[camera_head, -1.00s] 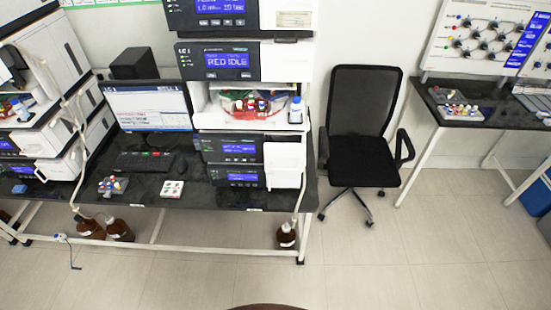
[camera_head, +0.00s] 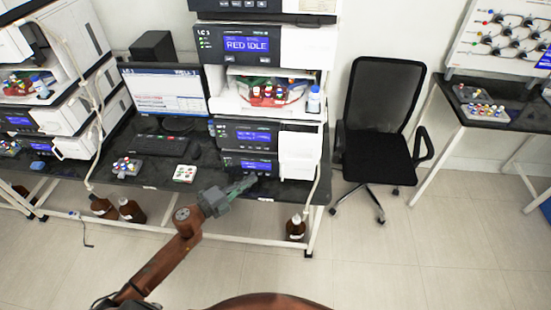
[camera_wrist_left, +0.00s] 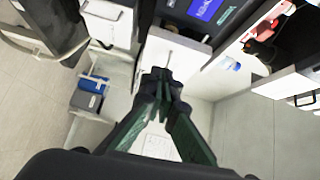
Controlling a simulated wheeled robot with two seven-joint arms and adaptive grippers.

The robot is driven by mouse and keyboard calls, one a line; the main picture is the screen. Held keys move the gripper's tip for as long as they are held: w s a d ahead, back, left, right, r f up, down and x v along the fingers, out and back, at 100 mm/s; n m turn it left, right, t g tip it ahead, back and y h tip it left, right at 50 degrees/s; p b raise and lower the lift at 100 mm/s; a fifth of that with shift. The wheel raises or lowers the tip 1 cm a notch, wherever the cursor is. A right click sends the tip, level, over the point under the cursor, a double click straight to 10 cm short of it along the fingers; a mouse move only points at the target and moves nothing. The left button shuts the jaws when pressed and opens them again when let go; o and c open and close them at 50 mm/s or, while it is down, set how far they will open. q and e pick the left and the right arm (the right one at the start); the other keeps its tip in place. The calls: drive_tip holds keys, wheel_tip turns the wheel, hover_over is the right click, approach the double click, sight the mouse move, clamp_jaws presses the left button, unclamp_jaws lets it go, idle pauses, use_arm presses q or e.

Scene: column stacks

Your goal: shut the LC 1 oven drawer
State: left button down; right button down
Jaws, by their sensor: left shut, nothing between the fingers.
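The LC 1 stack (camera_head: 255,45) stands in the middle of the head view. The white-fronted oven drawer (camera_head: 299,158) is at its lower right, beside two modules with blue screens, and appears to stick out past them. In the left wrist view the drawer (camera_wrist_left: 172,52) shows as a white front just beyond the fingers. My left gripper (camera_head: 248,182) is shut and empty, in front of the lower module, left of and below the drawer; it also shows in the left wrist view (camera_wrist_left: 161,82). I cannot tell whether it touches anything. My right gripper is not in view.
A tray of bottles (camera_head: 268,93) sits in the bay above the drawer. A vial rack (camera_head: 185,173), keyboard (camera_head: 163,146) and monitor (camera_head: 165,92) are to the left on the dark bench. A black chair (camera_head: 382,120) stands right of the stack.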

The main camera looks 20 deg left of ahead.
use_arm(q)
drive_tip(key=d+r, duration=0.1)
drive_tip(key=r, duration=0.1)
drive_tip(key=m, duration=0.1)
approach(284, 152)
drive_tip(key=w+d, duration=0.1)
drive_tip(key=d, duration=0.3)
drive_tip(key=w, duration=0.1)
drive_tip(key=w+a, duration=0.1)
drive_tip(key=w, duration=0.1)
drive_tip(key=shift+w+a+f+h+p, duration=0.1)
drive_tip(key=shift+w+f+h+p, duration=0.1)
drive_tip(key=shift+w+h+p, duration=0.15)
drive_tip(key=shift+w+a, duration=0.1)
drive_tip(key=shift+w, duration=0.2)
drive_tip(key=w, duration=0.1)
drive_tip(key=w+b, duration=0.1)
drive_tip(key=shift+w+a, duration=0.35)
drive_tip(key=shift+a, duration=0.05)
drive_tip(key=shift+s, duration=0.1)
